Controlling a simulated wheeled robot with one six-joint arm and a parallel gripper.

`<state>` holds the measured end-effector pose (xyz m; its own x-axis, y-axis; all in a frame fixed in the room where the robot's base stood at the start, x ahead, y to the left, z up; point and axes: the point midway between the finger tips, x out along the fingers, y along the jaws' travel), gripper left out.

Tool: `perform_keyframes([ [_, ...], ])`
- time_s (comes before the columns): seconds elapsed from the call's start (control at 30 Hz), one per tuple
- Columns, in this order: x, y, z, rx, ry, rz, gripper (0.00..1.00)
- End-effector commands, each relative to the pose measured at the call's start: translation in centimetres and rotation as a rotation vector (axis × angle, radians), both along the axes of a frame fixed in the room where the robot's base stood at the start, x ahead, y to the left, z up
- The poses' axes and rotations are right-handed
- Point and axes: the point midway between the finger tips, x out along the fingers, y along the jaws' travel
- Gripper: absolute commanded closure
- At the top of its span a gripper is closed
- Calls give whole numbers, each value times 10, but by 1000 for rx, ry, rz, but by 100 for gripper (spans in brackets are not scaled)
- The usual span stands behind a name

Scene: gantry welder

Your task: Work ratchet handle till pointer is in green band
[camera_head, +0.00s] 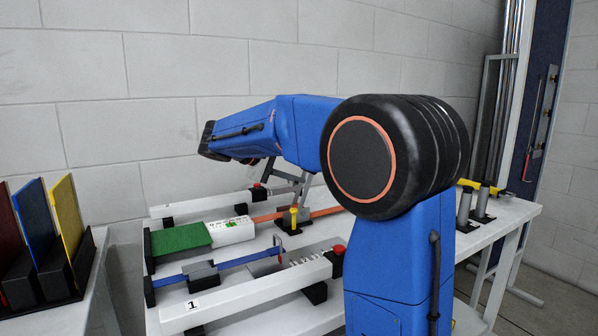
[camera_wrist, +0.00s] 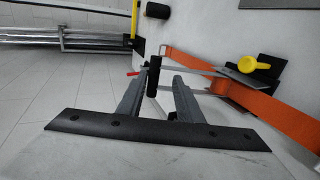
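In the wrist view my gripper (camera_wrist: 164,77) has its two grey fingers apart. A black cylindrical grip (camera_wrist: 154,84), which looks like the ratchet handle's, stands between or just beyond the fingertips. It lies close to the left finger, with a gap to the right one; I cannot tell whether it touches. A thin grey bar runs from the grip side toward the orange strap (camera_wrist: 285,120). In the head view my blue arm hides much of the gripper and ratchet.
The white bench (camera_head: 510,211) carries a green pad (camera_head: 181,238), a blue strap (camera_head: 233,262) and a front rail (camera_head: 245,294) with a red button (camera_head: 339,249). A yellow knob (camera_wrist: 250,65) sits by the strap. Coloured panels (camera_head: 67,219) stand at left. A block wall is behind.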

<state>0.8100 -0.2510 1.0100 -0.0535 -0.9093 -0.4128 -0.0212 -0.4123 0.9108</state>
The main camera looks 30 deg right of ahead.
Motion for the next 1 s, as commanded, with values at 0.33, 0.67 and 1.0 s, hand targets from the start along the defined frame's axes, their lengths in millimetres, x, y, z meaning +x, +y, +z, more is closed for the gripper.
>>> perform_keyframes([
  [0.33, 2, 27, 13, 0, -3, 4, 67],
  [0.67, 6, 88, 39, -1, -2, 4, 67],
  [1.0, 9, 142, 64, 0, -1, 3, 67],
])
